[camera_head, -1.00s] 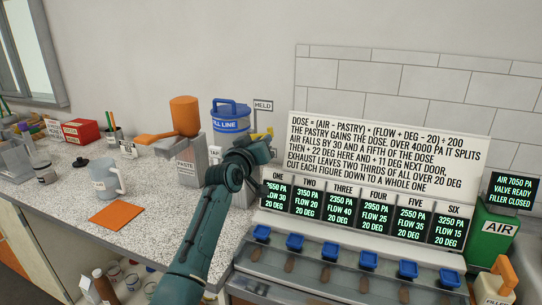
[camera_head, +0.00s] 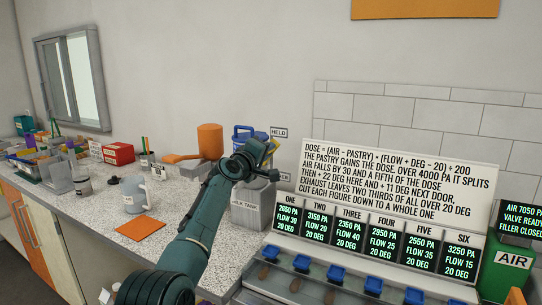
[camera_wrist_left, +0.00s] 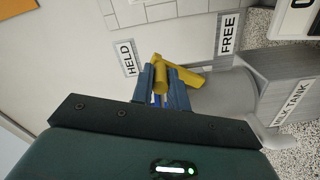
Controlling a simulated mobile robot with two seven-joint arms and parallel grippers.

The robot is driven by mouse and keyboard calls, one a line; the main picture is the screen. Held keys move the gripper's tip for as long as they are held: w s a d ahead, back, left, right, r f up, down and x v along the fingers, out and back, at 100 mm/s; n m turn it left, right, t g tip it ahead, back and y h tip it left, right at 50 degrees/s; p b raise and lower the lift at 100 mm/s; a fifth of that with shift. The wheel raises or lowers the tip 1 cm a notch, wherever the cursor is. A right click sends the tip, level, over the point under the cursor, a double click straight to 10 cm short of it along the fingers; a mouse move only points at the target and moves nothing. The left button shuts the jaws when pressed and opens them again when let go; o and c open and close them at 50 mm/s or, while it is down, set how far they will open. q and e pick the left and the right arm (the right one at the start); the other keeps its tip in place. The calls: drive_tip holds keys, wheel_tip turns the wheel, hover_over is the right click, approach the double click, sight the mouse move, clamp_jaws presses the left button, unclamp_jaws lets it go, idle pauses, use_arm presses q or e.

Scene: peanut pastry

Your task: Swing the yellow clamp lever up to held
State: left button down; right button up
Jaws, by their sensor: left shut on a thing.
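The yellow clamp lever (camera_head: 272,149) is on the milk tank (camera_head: 252,212), just below the HELD label (camera_head: 279,132). My left gripper (camera_head: 264,154) comes up from the front and is shut on the lever. In the left wrist view the blue-grey fingers (camera_wrist_left: 161,86) close around the yellow lever (camera_wrist_left: 158,66), which lies between the HELD label (camera_wrist_left: 127,58) and the FREE label (camera_wrist_left: 228,35). The gripper hides part of the lever and tank in the head view. My right gripper is not in view.
A blue-lidded container (camera_head: 241,135) and an orange-topped paste unit (camera_head: 210,142) stand left of the lever. A dose sign (camera_head: 395,185) and several green-lit displays (camera_head: 346,235) stand to the right. A mug (camera_head: 134,198) and an orange square (camera_head: 140,229) are on the counter.

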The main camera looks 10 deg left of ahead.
use_arm(q)
drive_tip(key=shift+a+r+n, duration=0.2)
drive_tip(key=shift+r+n, duration=0.2)
drive_tip(key=shift+n, duration=0.1)
drive_tip(key=shift+w+a+r+n+p, duration=0.2)
drive_tip(key=shift+a+n+p, duration=0.3)
drive_tip(key=shift+n, duration=0.7)
drive_tip(key=shift+w+a+r+n+p, duration=0.1)
drive_tip(key=shift+w+a+n+p, duration=0.2)
drive_tip(key=shift+a+n, duration=0.65)
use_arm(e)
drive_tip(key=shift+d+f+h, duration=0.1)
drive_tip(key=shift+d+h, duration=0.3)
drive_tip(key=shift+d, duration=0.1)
use_arm(q)
drive_tip(key=shift+d+n, duration=0.2)
drive_tip(key=shift+n, duration=0.15)
drive_tip(key=c, duration=1.4)
unclamp_jaws()
drive_tip(key=shift+f, duration=0.15)
drive_tip(key=shift+o, duration=0.2)
